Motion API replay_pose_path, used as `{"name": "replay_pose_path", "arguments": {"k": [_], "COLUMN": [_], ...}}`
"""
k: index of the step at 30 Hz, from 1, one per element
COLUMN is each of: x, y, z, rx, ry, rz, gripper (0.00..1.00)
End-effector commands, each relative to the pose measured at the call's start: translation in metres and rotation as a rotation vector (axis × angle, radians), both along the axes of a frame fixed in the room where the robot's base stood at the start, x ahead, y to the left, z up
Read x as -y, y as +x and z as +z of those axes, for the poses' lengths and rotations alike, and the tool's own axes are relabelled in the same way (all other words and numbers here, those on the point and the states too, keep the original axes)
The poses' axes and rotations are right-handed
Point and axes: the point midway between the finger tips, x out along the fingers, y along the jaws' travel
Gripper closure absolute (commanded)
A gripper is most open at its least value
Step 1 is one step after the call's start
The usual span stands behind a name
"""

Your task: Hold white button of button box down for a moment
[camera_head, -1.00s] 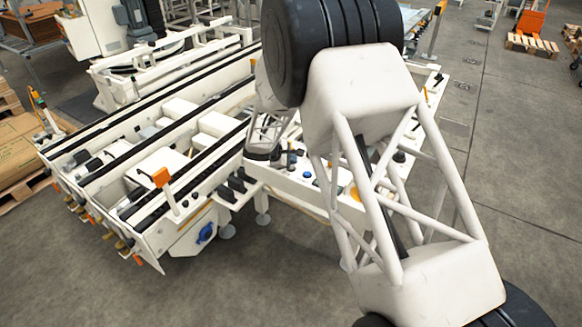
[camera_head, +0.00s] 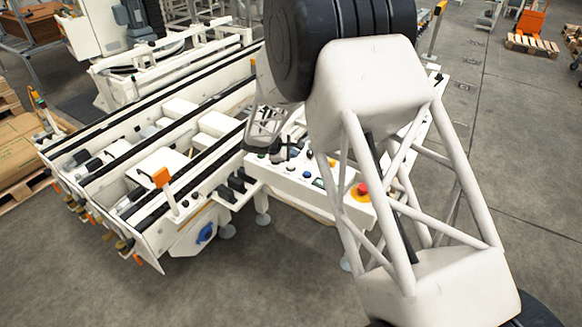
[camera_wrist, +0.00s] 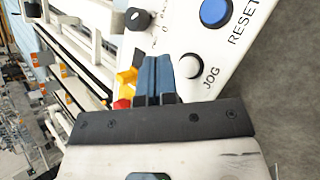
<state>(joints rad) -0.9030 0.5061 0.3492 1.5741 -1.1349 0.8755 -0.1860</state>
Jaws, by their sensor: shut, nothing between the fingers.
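The white button (camera_wrist: 188,66) sits in a dark ring on the button box, beside the printed word JOG in the wrist view. The button box (camera_wrist: 222,62) has a white sloping panel, and its front edge (camera_head: 292,186) also shows in the head view. My gripper (camera_wrist: 155,62) is shut and empty. In the wrist view its blue-grey fingertips appear just left of the white button. They do not cover the button, and I cannot tell their height above the panel. In the head view my arm hides part of the box.
A blue button (camera_wrist: 214,12) marked RESET lies up and right of the white one. A black knob (camera_wrist: 137,19) stands at the upper left. A red emergency stop (camera_head: 361,189) sits at the box's right end. The white conveyor frame (camera_head: 150,165) stands left of the box.

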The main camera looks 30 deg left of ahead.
Motion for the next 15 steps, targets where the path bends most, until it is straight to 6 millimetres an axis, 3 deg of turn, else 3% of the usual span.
{"name": "replay_pose_path", "arguments": {"k": [9,15], "x": [0.0,0.0], "y": [0.0,0.0], "z": [0.022,0.025], "rx": [0.0,0.0], "ry": [0.001,-0.001], "rz": [-0.001,-0.001], "gripper": [1.0,1.0]}}
